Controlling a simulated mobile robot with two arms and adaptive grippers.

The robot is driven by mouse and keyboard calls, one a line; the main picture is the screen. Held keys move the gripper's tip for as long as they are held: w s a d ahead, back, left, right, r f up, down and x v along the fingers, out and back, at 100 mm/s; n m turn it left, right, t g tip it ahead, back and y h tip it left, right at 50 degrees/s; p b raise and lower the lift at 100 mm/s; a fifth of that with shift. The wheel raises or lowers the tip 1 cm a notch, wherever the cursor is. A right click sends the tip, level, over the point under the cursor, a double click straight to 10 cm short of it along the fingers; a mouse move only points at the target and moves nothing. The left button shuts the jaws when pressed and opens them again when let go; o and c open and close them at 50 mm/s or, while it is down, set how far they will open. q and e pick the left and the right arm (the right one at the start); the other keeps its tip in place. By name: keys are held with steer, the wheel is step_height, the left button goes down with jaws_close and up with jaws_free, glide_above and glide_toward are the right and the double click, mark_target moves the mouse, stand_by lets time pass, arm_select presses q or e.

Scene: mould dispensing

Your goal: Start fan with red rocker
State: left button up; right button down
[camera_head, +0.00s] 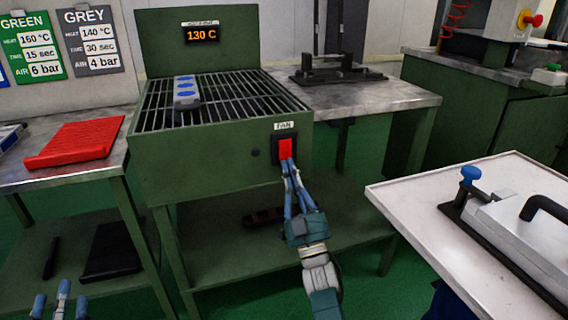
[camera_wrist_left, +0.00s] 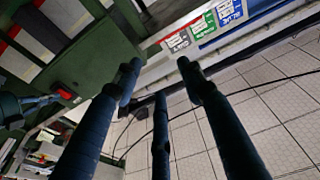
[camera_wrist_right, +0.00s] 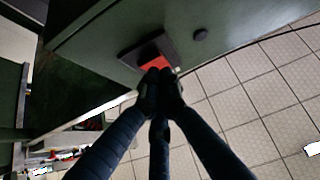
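The red rocker (camera_head: 285,149) sits in a dark plate below the "FAN" label (camera_head: 285,126) on the front of the green grill unit (camera_head: 200,160). My right gripper (camera_head: 287,170) is at the rocker's lower part, its fingertips closed together with nothing between them. In the right wrist view the tips (camera_wrist_right: 160,84) overlap the lower edge of the red rocker (camera_wrist_right: 156,62) and appear to touch it; part of the rocker is hidden. My left gripper (camera_head: 62,298) is low at the bottom left, away from the unit. Its fingers are spread and empty in the left wrist view (camera_wrist_left: 160,80).
A grey block with blue patches (camera_head: 185,93) lies on the grill grate, under a "130 C" display (camera_head: 201,36). A red slab (camera_head: 75,141) lies on the left bench. A white table (camera_head: 400,195) with a metal mould (camera_head: 515,235) stands at the right.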

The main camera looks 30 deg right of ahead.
arm_select(q)
steer(key=shift+w+r, duration=0.15)
steer(key=shift+r, duration=0.35)
